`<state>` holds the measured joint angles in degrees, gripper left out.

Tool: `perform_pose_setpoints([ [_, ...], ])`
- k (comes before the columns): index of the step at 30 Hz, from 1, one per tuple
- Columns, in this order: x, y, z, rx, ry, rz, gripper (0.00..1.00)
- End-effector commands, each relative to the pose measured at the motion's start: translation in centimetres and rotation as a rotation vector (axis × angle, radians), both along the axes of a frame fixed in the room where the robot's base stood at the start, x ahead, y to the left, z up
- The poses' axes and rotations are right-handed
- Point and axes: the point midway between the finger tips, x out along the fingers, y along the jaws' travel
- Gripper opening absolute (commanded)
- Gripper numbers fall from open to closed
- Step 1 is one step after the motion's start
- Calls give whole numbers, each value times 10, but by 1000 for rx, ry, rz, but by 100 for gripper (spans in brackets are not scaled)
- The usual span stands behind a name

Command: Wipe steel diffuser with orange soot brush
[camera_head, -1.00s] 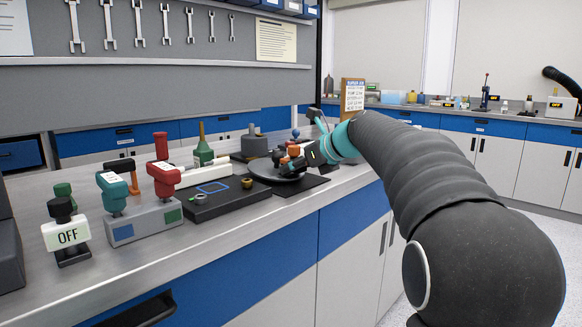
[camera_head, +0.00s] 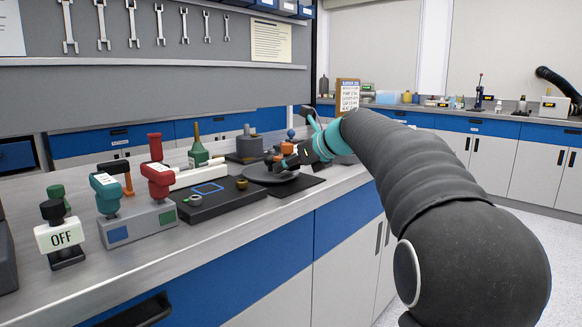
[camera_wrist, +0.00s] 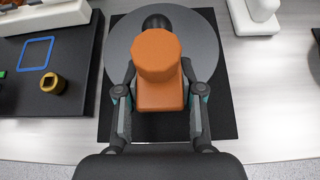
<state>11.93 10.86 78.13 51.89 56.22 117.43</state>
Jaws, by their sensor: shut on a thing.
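The steel diffuser, a grey disc (camera_wrist: 118,65), lies on a black mat (camera_wrist: 110,122) and has a dark rounded knob or hub near its far side. It also shows in the head view (camera_head: 262,177), partly hidden by my gripper. My gripper (camera_wrist: 160,95) is shut on the orange soot brush (camera_wrist: 157,58), with a finger on each side of its orange body. The brush is over the disc; its underside is hidden, so I cannot tell whether it touches. In the head view my gripper (camera_head: 288,160) is low over the disc's right side.
A black tray (camera_wrist: 55,105) with a blue square outline and a brass fitting (camera_wrist: 53,83) lies left of the mat.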

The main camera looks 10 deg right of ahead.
Motion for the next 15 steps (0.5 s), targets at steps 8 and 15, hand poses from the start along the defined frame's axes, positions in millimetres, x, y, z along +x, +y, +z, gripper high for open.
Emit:
perform_pose_setpoints([
  [8, 9, 7, 2, 0, -2, 0, 0],
  [15, 9, 7, 3, 0, -2, 0, 0],
])
